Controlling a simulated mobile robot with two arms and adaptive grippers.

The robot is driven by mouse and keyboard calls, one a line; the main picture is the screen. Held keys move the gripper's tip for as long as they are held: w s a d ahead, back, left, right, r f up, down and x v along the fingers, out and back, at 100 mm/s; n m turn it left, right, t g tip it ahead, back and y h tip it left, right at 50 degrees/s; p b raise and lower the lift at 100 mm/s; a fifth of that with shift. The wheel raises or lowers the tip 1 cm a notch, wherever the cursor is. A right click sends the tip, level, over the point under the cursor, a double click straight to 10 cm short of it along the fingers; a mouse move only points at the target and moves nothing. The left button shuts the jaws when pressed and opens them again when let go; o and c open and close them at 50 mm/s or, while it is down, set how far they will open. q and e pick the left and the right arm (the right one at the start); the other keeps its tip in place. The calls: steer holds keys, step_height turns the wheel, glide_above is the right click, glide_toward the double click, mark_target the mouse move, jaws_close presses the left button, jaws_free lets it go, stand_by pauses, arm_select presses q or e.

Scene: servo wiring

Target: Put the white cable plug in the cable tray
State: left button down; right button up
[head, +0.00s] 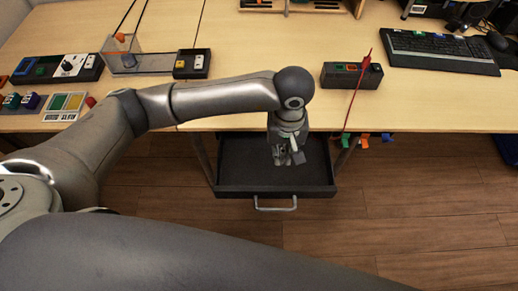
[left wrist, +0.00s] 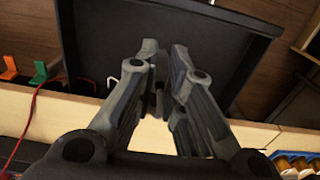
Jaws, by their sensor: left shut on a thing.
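My left gripper (head: 287,158) points down over an open black drawer, the cable tray (head: 232,192), which is pulled out under the desk's front edge. A small pale piece of the white cable plug (head: 294,146) shows at the fingers in the head view. The left wrist view shows the fingers (left wrist: 158,90) close together with a dark narrow gap between them; the fingers mostly hide the plug. The tray's dark floor also shows beyond them in the left wrist view (left wrist: 95,40). My right gripper is not in view.
Coloured hooks (head: 386,137) hang under the desk edge right of the tray. A black box with a red cable (head: 350,75) stands on the desk above them. A keyboard (head: 440,50) lies at the back right. Switch boxes (head: 192,64) stand at left. Wooden floor lies below.

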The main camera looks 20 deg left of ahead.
arm_select(q)
steer(key=w+a+f, duration=0.1)
steer(key=a+f, duration=0.1)
steer(key=w+a+f+p, duration=0.1)
steer(key=a+f, duration=0.1)
steer(key=a, duration=0.1)
steer(key=w+a+f, duration=0.1)
steer(key=a+f, duration=0.2)
steer(key=shift+w+p, duration=0.1)
steer(key=shift+p, duration=0.2)
steer(key=f, duration=0.1)
steer(key=f+p, duration=0.1)
steer(key=f, duration=0.1)
steer(key=shift+a+f, duration=0.1)
steer(key=shift+a, duration=0.2)
steer(key=shift+w+f, duration=0.1)
steer(key=shift+f, duration=0.25)
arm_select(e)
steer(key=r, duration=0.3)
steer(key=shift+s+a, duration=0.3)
